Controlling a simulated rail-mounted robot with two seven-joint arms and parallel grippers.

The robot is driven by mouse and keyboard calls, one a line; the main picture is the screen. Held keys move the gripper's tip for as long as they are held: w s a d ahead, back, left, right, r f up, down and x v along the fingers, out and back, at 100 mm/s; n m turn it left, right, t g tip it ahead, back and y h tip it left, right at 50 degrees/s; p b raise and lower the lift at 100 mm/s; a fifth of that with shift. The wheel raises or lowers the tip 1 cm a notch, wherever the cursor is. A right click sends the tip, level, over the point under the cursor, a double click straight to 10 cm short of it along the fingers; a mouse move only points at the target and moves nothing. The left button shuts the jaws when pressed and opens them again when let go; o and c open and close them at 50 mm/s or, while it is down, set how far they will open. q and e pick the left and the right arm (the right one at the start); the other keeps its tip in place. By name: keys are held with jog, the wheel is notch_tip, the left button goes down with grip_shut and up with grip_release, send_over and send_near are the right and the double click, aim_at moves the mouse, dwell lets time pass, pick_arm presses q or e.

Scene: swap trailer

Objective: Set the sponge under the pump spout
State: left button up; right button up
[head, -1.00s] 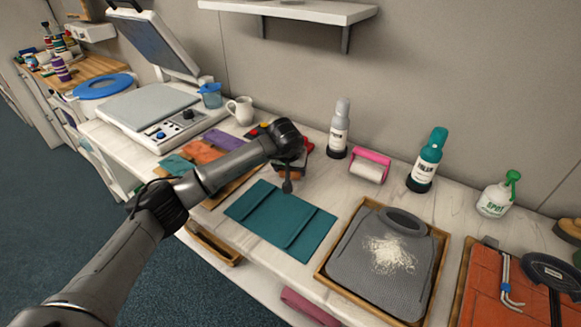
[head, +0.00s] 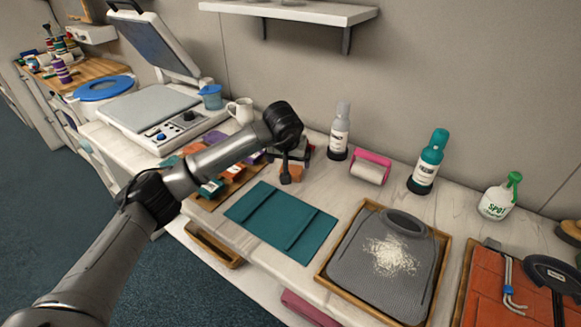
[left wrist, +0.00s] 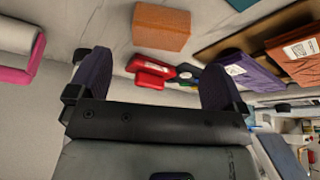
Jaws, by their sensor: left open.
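An orange block that looks like the sponge (head: 291,173) lies on the white counter, partly hidden by my left gripper. It shows whole in the left wrist view (left wrist: 162,27). My left gripper (head: 287,168) is over the counter beside it, fingers pointing down. In the left wrist view its two dark fingers (left wrist: 157,78) are apart with nothing between them, and the block is beyond them. My right gripper is not in view.
Red and dark items (left wrist: 153,72) lie near the gripper. A grey bottle (head: 339,137), a pink-framed roller (head: 370,167) and a teal bottle (head: 427,166) line the back. A teal cloth (head: 265,222) and a wooden tray (head: 325,275) with a grey mat lie in front.

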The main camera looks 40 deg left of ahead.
pick_arm(q)
jog(key=v, duration=0.5)
jog(key=shift+s+d+r, duration=0.15)
jog(key=shift+r, duration=0.3)
jog(key=c, duration=0.3)
jog(key=shift+c, duration=0.2)
